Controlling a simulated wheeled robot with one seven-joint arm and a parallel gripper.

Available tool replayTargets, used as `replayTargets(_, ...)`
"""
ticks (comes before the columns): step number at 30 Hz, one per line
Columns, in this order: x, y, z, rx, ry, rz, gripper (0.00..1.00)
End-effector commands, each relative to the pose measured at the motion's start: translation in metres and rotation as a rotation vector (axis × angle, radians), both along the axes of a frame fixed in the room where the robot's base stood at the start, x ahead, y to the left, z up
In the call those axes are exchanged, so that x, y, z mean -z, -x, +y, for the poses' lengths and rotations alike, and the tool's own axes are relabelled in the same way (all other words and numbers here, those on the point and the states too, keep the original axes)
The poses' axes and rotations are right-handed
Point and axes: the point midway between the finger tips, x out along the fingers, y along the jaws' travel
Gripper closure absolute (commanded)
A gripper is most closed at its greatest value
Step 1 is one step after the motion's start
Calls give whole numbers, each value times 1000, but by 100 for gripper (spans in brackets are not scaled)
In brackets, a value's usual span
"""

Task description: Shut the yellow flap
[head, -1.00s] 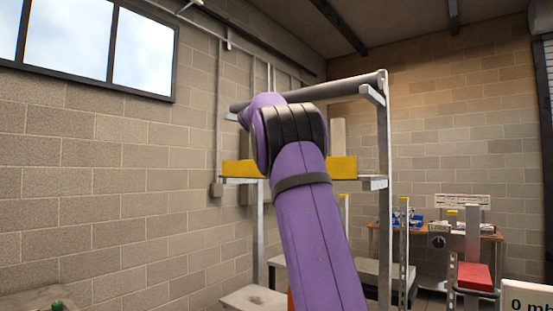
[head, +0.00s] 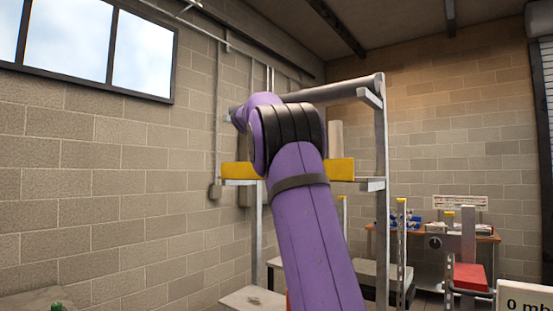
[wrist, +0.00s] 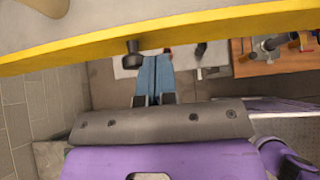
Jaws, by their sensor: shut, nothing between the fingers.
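The yellow flap (head: 341,169) shows in the head view as a level yellow strip on a metal frame, partly hidden behind my purple arm. In the wrist view a yellow-edged panel (wrist: 215,27) with a pale face spans the top of the picture, and it looks like the same flap. My gripper (wrist: 154,58) has its blue-grey fingers together and empty, with the tips just below the yellow edge. I cannot tell whether they touch it. A dark round knob (wrist: 133,56) sits beside the fingertips, at the edge. In the head view my gripper is hidden behind my arm.
A metal frame (head: 381,140) with a thick grey top bar (head: 335,88) surrounds the flap. A workbench (head: 484,238) with tools and a red-topped stand (head: 471,277) are at the right. A block wall (head: 90,190) fills the left.

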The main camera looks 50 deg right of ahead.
Motion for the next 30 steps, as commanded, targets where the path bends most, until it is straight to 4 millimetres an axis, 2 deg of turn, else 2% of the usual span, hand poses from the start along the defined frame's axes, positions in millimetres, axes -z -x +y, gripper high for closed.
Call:
replayTargets(2,-2,-2,12,-3,0,-1,100)
replayTargets(9,-40,1,47,-2,2,-3,100)
replayTargets(15,-61,3,69,0,1,-1,100)
replayTargets(21,-70,4,77,1,1,1,100)
replayTargets(30,-70,5,80,3,-5,-9,100)
